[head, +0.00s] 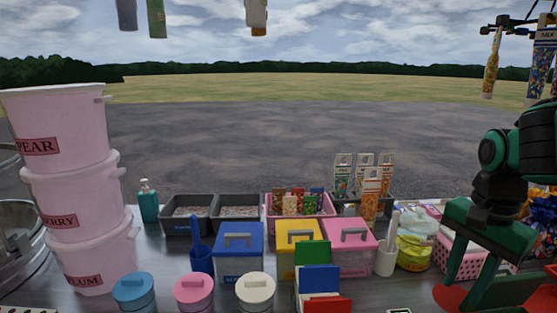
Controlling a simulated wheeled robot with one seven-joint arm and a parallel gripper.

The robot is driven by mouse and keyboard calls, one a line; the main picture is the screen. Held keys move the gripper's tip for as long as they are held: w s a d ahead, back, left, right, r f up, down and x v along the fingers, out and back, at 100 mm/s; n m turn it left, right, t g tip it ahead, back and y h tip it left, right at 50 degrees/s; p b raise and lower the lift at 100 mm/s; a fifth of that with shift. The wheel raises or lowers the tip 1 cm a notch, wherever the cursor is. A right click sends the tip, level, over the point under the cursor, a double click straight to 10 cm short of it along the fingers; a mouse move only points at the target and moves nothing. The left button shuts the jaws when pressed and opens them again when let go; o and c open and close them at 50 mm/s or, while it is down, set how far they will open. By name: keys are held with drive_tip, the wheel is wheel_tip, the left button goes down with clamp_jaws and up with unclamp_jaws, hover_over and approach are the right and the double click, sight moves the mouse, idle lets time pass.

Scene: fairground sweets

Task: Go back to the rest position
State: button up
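My arm comes in from the right edge in green and black. Its lower end, which looks like my gripper (490,280), hangs low at the bottom right, over the right end of the counter (372,289). Red parts show beside its green pieces at the bottom edge. I see nothing clearly held.
Stacked pink tubs (75,215) stand left. Blue (238,262), yellow (286,262) and pink (352,262) lidded boxes fill the middle. A pink basket (450,262) sits close behind my arm. Cartons (540,55) hang upper right. Open ground lies beyond.

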drive_tip(key=s+d+f+n, duration=0.6)
drive_tip(key=shift+s, duration=0.4)
drive_tip(key=shift+s+f+n, duration=0.15)
drive_tip(key=shift+s+n, duration=0.15)
drive_tip(key=shift+s, duration=0.05)
drive_tip(key=shift+c, duration=0.7)
drive_tip(key=shift+d, duration=0.1)
clamp_jaws()
drive_tip(key=shift+s, duration=0.1)
